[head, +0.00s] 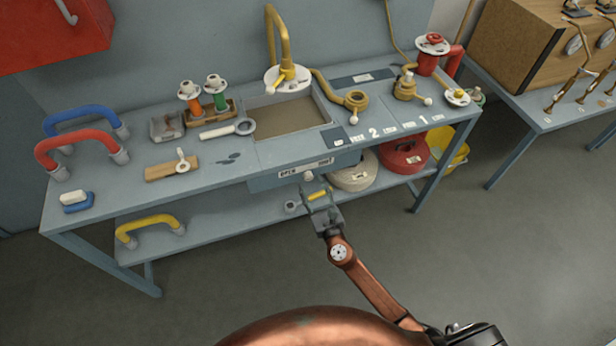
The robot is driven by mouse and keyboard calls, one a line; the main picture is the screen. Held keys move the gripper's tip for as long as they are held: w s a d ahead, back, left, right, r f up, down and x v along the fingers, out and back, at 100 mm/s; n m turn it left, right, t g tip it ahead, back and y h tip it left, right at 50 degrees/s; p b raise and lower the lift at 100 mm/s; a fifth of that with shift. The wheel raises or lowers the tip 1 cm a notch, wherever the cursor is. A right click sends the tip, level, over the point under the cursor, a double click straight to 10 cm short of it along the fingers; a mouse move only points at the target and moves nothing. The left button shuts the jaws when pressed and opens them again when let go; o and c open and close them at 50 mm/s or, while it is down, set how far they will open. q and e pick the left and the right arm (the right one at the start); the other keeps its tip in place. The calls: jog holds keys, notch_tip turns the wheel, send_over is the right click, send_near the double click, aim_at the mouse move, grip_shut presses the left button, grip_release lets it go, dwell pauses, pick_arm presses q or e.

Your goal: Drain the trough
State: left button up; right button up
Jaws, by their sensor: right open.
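The trough (262,109) is a rectangular basin sunk into the blue-grey bench, with murky brown liquid (285,119) in it. A yellow swan-neck tap with a white disc (287,79) stands behind it. Below the trough, the bench front carries a panel marked OPEN (288,175) with a small pale knob (308,176) at its lower edge. My right gripper (315,187) is open, just in front of and below this knob. I cannot tell whether it touches the knob. My left gripper is out of view.
Blue (80,119) and red (78,146) handles stand at the bench's left end. Brass fittings (357,101) stand right of the trough. Coiled white (354,172) and red (404,157) hoses and a yellow bucket (452,150) lie below. The floor in front is clear.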

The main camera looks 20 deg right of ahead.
aim_at(309, 179)
jog(key=w, duration=0.3)
jog(key=shift+w+f, duration=0.1)
jog(key=shift+w, duration=0.6)
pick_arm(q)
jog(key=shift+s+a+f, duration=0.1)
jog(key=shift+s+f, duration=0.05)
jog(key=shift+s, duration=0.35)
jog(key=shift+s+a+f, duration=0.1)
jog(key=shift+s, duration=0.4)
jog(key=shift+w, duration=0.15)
pick_arm(e)
jog(key=shift+c, duration=1.1)
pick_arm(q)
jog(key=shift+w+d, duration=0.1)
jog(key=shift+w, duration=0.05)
pick_arm(e)
grip_shut()
